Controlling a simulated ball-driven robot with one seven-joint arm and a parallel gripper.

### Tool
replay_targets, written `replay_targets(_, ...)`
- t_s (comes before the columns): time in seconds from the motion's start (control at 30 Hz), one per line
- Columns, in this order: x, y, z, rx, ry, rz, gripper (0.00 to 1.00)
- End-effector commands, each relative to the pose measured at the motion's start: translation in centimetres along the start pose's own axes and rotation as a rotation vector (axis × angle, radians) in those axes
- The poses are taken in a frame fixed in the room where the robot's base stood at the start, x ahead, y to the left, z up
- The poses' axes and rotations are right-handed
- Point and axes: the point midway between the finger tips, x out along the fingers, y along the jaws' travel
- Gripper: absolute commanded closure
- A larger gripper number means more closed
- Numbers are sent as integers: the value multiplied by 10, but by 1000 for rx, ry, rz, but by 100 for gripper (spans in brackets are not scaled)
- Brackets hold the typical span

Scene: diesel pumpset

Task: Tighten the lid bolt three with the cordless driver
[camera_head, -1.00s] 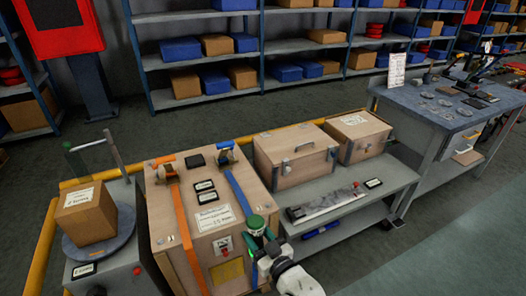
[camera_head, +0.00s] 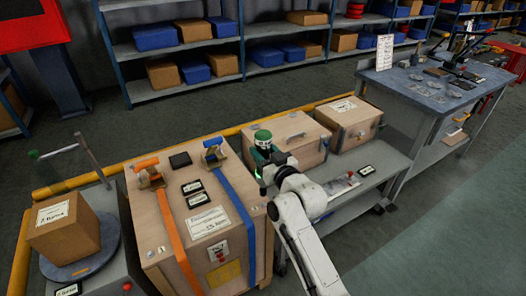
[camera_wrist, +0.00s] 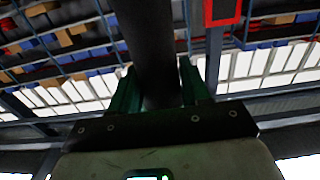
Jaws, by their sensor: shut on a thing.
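My gripper (camera_head: 261,172) is shut on a dark cylindrical thing with a green and white top, which looks like the cordless driver (camera_head: 263,138). In the wrist view its dark body (camera_wrist: 150,50) stands between the two green fingers (camera_wrist: 155,92). In the head view my gripper is beside the right edge of the big wooden crate (camera_head: 180,232), above the gap towards the bench. The crate's lid carries an orange strap, a blue strap and labels. A small bolt head seems to show near its front left; which bolt is number three I cannot tell.
A wooden box with a handle (camera_head: 300,128) and a smaller box (camera_head: 350,118) stand on the grey bench (camera_head: 385,165) behind my arm. A cardboard box (camera_head: 65,226) sits on a round turntable at left. A yellow rail (camera_head: 80,181) runs behind. Floor at right is clear.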

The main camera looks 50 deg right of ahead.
Motion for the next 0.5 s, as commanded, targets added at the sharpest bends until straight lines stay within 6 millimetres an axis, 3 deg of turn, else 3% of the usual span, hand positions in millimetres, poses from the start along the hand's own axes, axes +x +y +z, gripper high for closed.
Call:
replay_targets(0.17, 0, 0, -2, -1, 6, 0, 100)
replay_targets(0.5, 0, 0, 22, 0, 6, 0, 100)
